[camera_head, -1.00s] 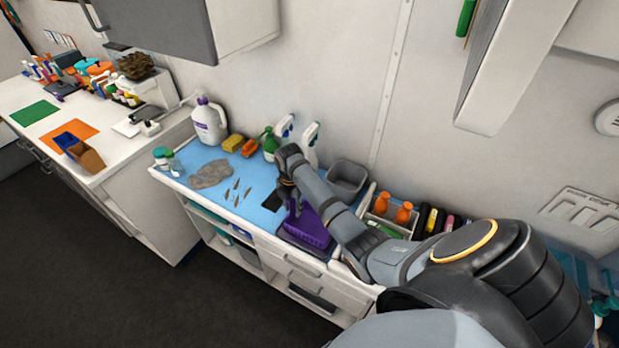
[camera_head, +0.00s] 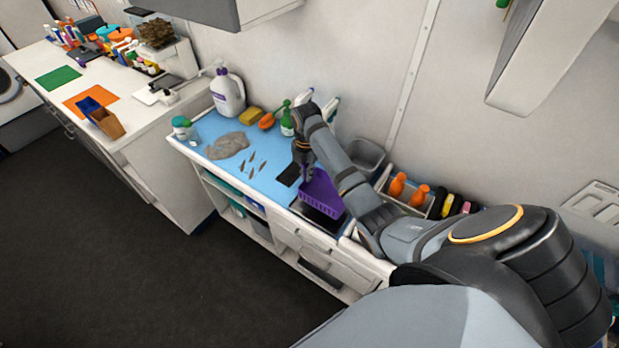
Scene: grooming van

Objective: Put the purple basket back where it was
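The purple basket (camera_head: 323,194) is near the front edge of the blue-topped counter, left of my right forearm. It looks tilted and partly raised, with a dark patch (camera_head: 313,213) showing below it. My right gripper (camera_head: 306,173) points down at the basket's far left rim and appears shut on it; the fingertips are small and partly merge with the purple. A flat black square (camera_head: 288,175) lies on the blue mat (camera_head: 262,178) just left of the gripper. My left gripper is out of view.
A grey bin (camera_head: 366,157) and a tray with orange bottles (camera_head: 398,187) stand right of my forearm. A white jug (camera_head: 228,93), yellow sponge (camera_head: 251,116) and spray bottles line the back. A grey cloth (camera_head: 226,146) and several small tools (camera_head: 251,165) lie on the left.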

